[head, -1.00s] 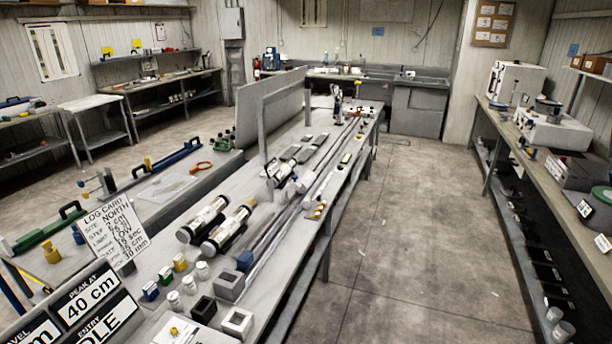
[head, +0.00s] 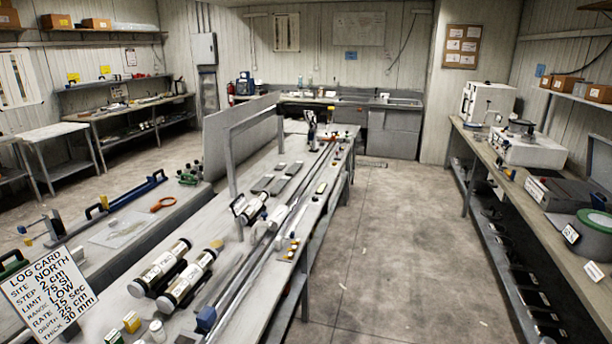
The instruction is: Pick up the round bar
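Long thin grey bars or rails (head: 285,220) run lengthwise along the central bench (head: 210,232). I cannot tell for sure which of them is the round bar. A blue block (head: 206,318) sits at their near end, and an upright device (head: 312,124) stands near their far end. Neither of my grippers is in view.
A log card (head: 50,284) stands at the near left. A grey frame (head: 229,165) and upright panel (head: 237,135) rise from the central bench. A right-hand bench (head: 530,185) carries instruments. The floor aisle (head: 390,240) between the benches is clear.

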